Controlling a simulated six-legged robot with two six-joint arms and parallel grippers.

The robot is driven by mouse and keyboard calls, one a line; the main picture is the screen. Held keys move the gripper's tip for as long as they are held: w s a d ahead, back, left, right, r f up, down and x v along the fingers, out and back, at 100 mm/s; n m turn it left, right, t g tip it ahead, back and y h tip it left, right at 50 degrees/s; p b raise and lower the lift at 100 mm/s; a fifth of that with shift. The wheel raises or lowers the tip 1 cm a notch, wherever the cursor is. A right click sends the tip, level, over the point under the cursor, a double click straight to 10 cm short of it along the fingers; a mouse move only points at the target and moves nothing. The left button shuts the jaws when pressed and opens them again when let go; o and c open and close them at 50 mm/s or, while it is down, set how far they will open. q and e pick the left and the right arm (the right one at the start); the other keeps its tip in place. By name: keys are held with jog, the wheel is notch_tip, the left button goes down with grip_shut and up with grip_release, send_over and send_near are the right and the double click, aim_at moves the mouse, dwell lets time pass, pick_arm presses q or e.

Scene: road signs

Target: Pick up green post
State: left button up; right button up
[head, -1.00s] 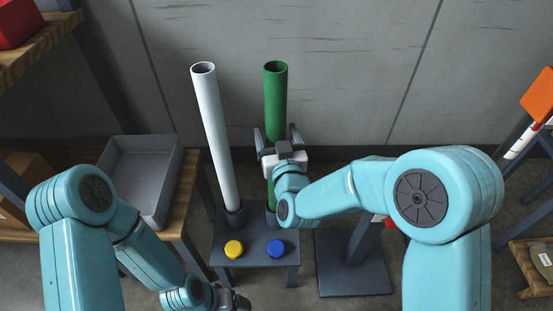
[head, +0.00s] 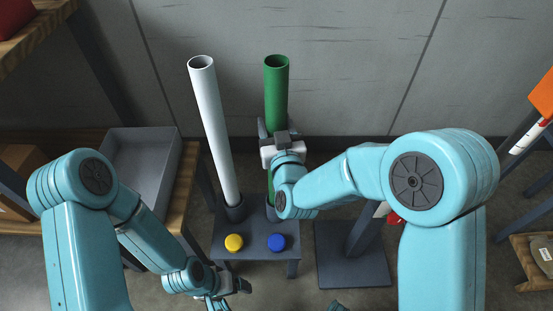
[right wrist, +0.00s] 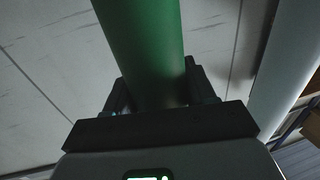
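The green post (head: 276,90) is a tall, upright tube standing in a dark socket on a small grey stand (head: 252,254). My right gripper (head: 275,133) is at the post's middle height, with one finger on each side. In the right wrist view the post (right wrist: 145,45) runs between the fingers (right wrist: 158,95), which appear to lie against its sides; the contact itself is dark. My left gripper (head: 226,290) is low at the front left, away from the post, and its fingers are too small to judge.
A white post (head: 214,130) stands just left of the green one. A yellow button (head: 234,242) and a blue button (head: 277,242) sit on the stand's front. A grey bin (head: 146,185) rests on a wooden shelf at left. A dark-based pole (head: 355,268) stands at right.

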aim_at(275, 56)
grip_shut()
jog(key=shift+r, duration=0.1)
jog(key=shift+r, duration=0.1)
jog(key=shift+w+r, duration=0.1)
jog(key=shift+r, duration=0.2)
notch_tip(275, 56, up, 19)
jog(key=p, duration=0.5)
jog(key=shift+r+p, duration=0.1)
jog(key=shift+p, duration=0.25)
